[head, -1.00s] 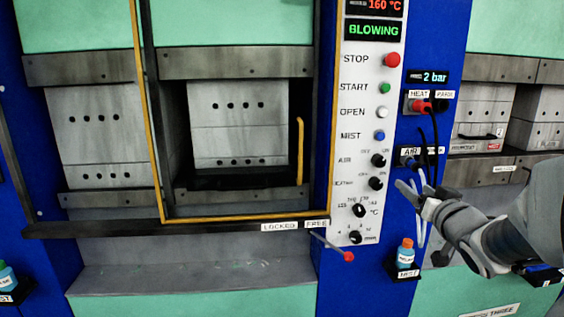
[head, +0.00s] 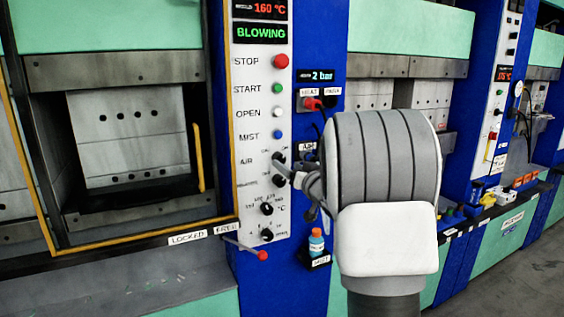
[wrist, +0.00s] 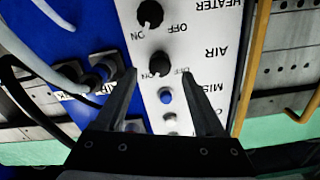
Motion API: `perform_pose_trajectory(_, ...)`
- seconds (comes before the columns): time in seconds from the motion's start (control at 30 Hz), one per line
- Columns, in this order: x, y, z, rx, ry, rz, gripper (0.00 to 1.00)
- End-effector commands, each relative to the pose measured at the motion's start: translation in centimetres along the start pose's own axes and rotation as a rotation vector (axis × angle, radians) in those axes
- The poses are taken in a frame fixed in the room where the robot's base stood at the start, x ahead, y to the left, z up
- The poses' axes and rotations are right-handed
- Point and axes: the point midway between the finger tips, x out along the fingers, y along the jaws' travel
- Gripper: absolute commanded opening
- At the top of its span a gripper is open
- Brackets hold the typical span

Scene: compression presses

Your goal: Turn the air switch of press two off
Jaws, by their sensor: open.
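The air switch (wrist: 160,64) is a black round knob on the white control panel (head: 262,120). In the wrist view the panel lettering is upside down, with ON and OFF marked beside the knob. I cannot tell which mark the knob points at. My gripper (wrist: 159,74) is open, with one fingertip on each side of the knob; I cannot tell whether they touch it. In the head view my gripper (head: 289,170) is at the panel's right edge by the AIR row, partly hidden by my wrist. The green display (head: 261,33) reads BLOWING.
The heater knob (wrist: 150,14) is close beside the air switch, and the blue mist button (wrist: 165,97) is on its other side. Hoses and plugs (wrist: 75,80) run beside the panel. A blue bottle with an orange cap (head: 316,242) stands below.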

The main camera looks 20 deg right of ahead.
Motion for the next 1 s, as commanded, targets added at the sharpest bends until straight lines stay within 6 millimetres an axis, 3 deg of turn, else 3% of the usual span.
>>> perform_pose_trajectory(0.1, 2.1, -0.1, 0.1, 0.000, -0.001, -0.001, 0.71)
perform_pose_trajectory(0.3, 4.0, -0.1, 0.0, 0.000, 0.000, 0.000, 0.71)
perform_pose_trajectory(0.67, 4.5, 0.0, 0.0, 0.001, 0.000, 0.000, 0.71)
perform_pose_trajectory(1.0, 4.4, 0.0, 0.0, 0.000, 0.000, 0.000, 0.13)
